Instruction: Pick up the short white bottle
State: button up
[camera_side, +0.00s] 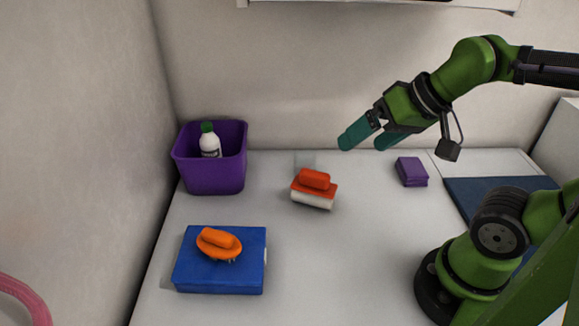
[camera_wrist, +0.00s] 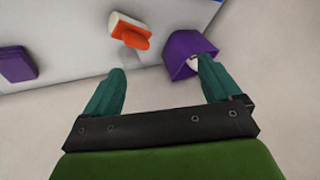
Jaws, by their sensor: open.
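A short white bottle (camera_side: 210,145) with a green cap stands in the purple bin (camera_side: 213,178) at the back left of the table. Its lower part is hidden by the bin wall. In the wrist view the purple bin (camera_wrist: 187,49) shows beyond my right-hand finger, with a bit of the white bottle (camera_wrist: 193,62) at its opening, partly covered by that finger. My gripper (camera_side: 366,138) is in the air over the back of the table, well right of the bin. Its two teal fingers are apart with nothing between them, as the wrist view (camera_wrist: 163,88) also shows.
An orange and white brush (camera_side: 314,188) lies mid-table between gripper and bin. An orange brush (camera_side: 218,243) rests on a blue box (camera_side: 218,279) at front left. A purple block (camera_side: 411,172) lies at right, near a dark blue mat (camera_side: 490,193). Walls close the left and back.

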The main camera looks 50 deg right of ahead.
jog(key=shift+c, duration=0.2)
jog(key=shift+c, duration=0.5)
